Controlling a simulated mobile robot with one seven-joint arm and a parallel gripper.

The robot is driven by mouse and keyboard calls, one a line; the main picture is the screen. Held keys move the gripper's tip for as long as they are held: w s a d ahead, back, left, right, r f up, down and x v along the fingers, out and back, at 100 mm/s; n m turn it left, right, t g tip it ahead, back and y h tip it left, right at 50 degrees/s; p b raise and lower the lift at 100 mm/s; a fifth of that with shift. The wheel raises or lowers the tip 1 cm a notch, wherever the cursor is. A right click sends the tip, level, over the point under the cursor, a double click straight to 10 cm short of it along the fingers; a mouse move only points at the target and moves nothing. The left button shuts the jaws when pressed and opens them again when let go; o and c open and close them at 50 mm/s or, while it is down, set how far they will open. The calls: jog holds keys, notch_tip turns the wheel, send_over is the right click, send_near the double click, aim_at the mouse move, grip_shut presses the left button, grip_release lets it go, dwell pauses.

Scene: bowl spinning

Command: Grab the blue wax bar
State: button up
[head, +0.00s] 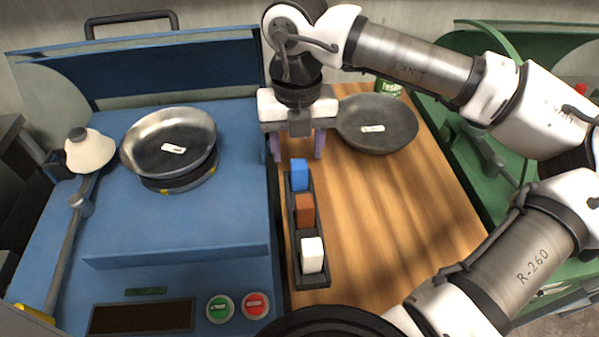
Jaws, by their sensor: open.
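The blue wax bar (299,174) stands in the far slot of a narrow dark tray (312,282) on the wooden table. My gripper (296,150) is open, with its two purple-grey fingers pointing down. In the head view the fingers appear just beyond the blue bar, one to each side of it. I cannot tell from this view how high the fingers are above the tray or whether they touch anything. The gripper holds nothing that I can see.
A brown bar (305,211) and a white bar (312,255) share the tray. A dark bowl (377,124) lies right of the gripper. A blue machine (180,235) with a metal bowl (168,143) stands left, a green machine (490,165) right. The wooden table (400,215) is clear right of the tray.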

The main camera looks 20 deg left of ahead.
aim_at(299, 164)
jog(key=shift+d+f+p, duration=0.15)
jog(key=shift+f+p, duration=0.7)
jog(key=shift+f, duration=2.55)
jog(key=c, duration=1.1)
jog(key=shift+r, duration=0.1)
